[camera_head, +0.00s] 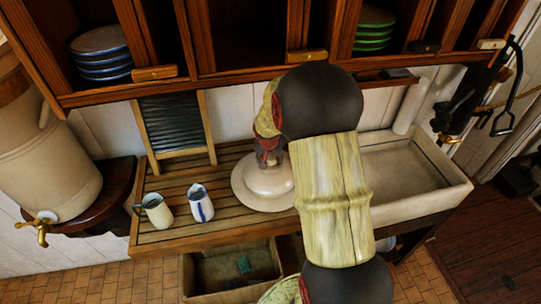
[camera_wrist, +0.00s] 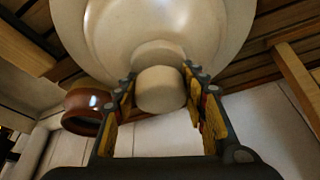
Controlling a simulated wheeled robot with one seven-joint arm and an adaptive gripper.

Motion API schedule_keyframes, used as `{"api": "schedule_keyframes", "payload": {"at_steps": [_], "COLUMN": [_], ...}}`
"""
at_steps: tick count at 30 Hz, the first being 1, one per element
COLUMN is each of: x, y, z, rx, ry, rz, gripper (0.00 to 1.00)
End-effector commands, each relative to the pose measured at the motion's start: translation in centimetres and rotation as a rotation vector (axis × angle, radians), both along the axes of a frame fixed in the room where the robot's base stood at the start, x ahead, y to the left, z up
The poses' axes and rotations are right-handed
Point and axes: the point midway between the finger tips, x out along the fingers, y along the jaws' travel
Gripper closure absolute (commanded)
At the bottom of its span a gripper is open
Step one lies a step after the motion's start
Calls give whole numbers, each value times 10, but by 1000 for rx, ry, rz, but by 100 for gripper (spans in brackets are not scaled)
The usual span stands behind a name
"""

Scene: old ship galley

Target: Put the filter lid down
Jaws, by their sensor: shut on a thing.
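The filter lid (camera_head: 262,190) is a round, cream, glossy disc with a knob. In the head view it is over the slatted wooden drainboard (camera_head: 225,228), just left of the sink. I cannot tell whether it touches the slats. My gripper (camera_head: 269,158) is above the lid, partly hidden by my arm. In the wrist view my gripper (camera_wrist: 159,80) has a finger on each side of the cream knob (camera_wrist: 160,90) and is shut on it. The lid's wide face (camera_wrist: 155,25) fills the top of that view. The cream water filter (camera_head: 50,160) with a brass tap stands at the left.
A washboard (camera_head: 177,130) leans on the wall behind. The sink (camera_head: 415,170) is at the right. An open drawer (camera_head: 231,272) is below; plate shelves (camera_head: 210,80) hang above.

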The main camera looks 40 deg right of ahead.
Motion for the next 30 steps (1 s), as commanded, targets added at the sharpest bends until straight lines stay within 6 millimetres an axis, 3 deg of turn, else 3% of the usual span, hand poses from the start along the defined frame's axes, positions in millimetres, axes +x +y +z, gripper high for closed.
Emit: {"api": "schedule_keyframes", "payload": {"at_steps": [11,12,21,30], "x": [2,1,1,1], "y": [-1,0,0,0], "z": [1,-2,-1,-1], "rx": [-5,-1,-1,-1], "ry": [-7,-2,-2,-2], "rz": [0,-1,-1,-1], "gripper": [100,57,40,39]}}
